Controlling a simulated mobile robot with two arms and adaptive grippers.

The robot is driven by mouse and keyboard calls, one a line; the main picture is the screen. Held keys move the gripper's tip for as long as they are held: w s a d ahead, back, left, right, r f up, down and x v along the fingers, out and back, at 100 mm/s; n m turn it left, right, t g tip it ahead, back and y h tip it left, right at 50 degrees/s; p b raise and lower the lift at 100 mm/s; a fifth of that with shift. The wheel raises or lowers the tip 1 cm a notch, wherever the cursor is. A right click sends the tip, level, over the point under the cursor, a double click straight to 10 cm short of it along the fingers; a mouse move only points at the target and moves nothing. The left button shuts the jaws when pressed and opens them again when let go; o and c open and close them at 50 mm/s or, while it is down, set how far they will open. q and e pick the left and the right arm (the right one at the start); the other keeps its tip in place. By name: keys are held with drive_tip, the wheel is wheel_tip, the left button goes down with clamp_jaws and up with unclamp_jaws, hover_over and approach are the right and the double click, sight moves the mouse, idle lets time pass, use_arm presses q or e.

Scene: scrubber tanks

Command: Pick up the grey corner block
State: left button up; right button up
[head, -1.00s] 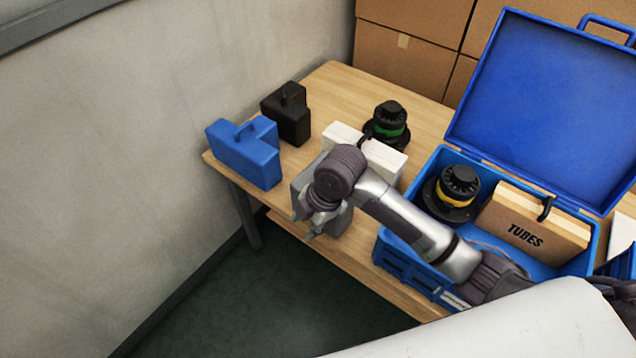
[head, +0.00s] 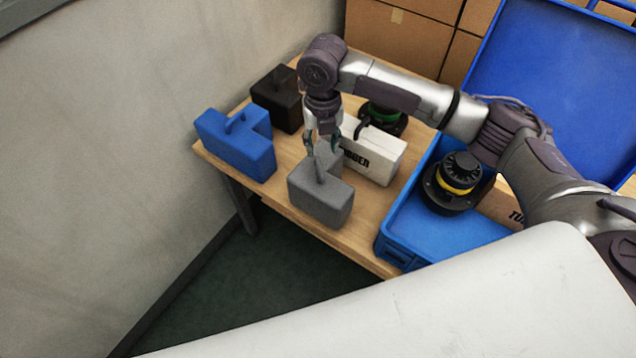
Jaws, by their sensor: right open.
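The grey corner block (head: 322,201) sits on the wooden table near its front edge, with an upright handle (head: 321,172) on top. My right gripper (head: 322,150) points down over the back part of the block, close to the handle. Its fingers are open, and I see nothing held between them. Whether a finger touches the block or handle I cannot tell. My left gripper is not in view.
A blue corner block (head: 237,143) and a black one (head: 277,100) stand left. A white labelled block (head: 374,152) stands close right, with a green-banded black device (head: 383,116) behind. An open blue case (head: 408,215) holds a yellow-banded device (head: 459,180) and a tan TUBES block (head: 497,210).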

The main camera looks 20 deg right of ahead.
sight(319, 163)
drive_tip(key=shift+f, duration=0.55)
drive_tip(key=shift+a+f, duration=0.1)
drive_tip(key=shift+f, duration=0.45)
drive_tip(key=f, duration=0.1)
drive_tip(key=f+p, duration=0.1)
drive_tip(key=f, duration=0.1)
drive_tip(key=shift+a+f, duration=0.25)
drive_tip(key=shift+f, duration=0.55)
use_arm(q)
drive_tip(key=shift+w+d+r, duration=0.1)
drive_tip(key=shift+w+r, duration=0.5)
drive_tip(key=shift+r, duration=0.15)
use_arm(e)
clamp_jaws()
